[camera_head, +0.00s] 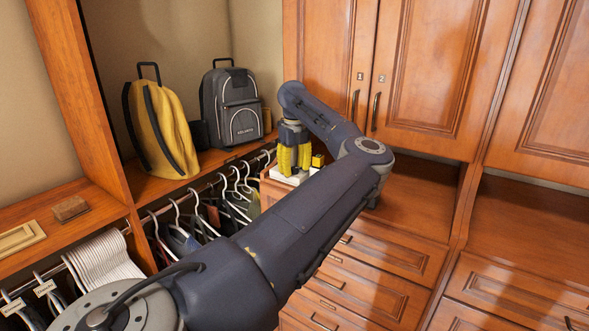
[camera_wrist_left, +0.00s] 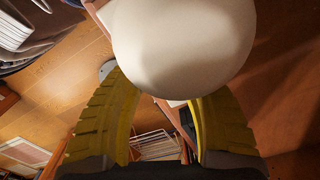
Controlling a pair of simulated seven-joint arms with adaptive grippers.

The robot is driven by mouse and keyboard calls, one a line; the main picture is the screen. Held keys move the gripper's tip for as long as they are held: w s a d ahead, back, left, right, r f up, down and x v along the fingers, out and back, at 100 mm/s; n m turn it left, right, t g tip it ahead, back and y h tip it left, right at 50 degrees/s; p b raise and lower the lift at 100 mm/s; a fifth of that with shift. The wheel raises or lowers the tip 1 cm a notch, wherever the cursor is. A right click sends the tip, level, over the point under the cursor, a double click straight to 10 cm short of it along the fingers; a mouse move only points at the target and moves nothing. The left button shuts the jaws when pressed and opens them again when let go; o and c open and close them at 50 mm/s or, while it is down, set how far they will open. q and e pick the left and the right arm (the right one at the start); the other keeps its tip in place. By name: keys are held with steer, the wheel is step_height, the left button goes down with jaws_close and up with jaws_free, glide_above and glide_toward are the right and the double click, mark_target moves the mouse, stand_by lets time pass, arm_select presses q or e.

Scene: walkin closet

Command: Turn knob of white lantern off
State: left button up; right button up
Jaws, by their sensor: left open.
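My left gripper (camera_head: 294,160) points down at the front of the wooden counter, with its yellow fingers spread. White surfaces (camera_head: 284,177) show just below and beside the fingers; I cannot tell whether they belong to the lantern. In the left wrist view, a large smooth white rounded body (camera_wrist_left: 185,45), probably part of the white lantern, fills the top middle. It covers the tips of the open yellow fingers (camera_wrist_left: 160,105); I cannot tell whether they touch it. No knob can be made out. My right gripper is not in view.
A yellow backpack (camera_head: 160,130) and a grey backpack (camera_head: 231,108) stand on the shelf to the left. Clothes hangers (camera_head: 198,215) hang below it. Wooden cabinet doors (camera_head: 432,70) rise behind the counter. Bare counter (camera_head: 415,205) lies to the right, above drawers (camera_head: 395,250).

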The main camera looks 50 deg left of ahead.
mark_target(294, 168)
arm_select(q)
step_height(294, 168, up, 12)
stand_by(0.6)
